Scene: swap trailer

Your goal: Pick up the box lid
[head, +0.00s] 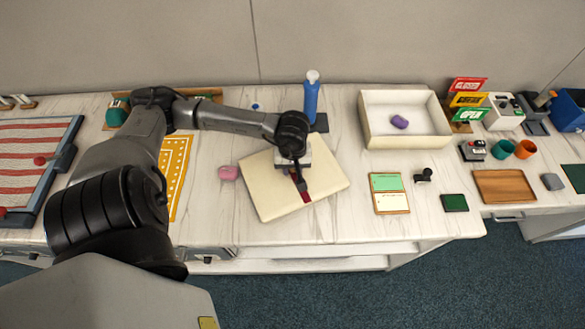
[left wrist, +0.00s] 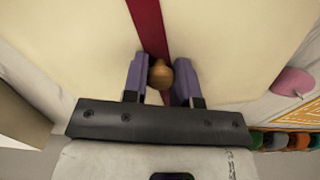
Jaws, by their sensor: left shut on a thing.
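The box lid (head: 265,190) is a cream square panel with a dark red stripe, lying turned at an angle at the middle of the white counter. I cannot tell whether it touches the counter. My left gripper (head: 301,184) is over the lid. In the left wrist view, the gripper's two purple fingers (left wrist: 160,78) are shut on the lid's round wooden knob (left wrist: 160,72), with the red stripe (left wrist: 148,25) running past it. The open cream box (head: 375,138) stands at the back right with a purple object (head: 399,122) inside. My right gripper is not in view.
A blue bottle (head: 311,98) stands just behind the lid. A pink lump (head: 228,173) lies close to its left. A green and cream card board (head: 389,193) and a black stamp (head: 423,175) lie to the right. The wall is behind the counter.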

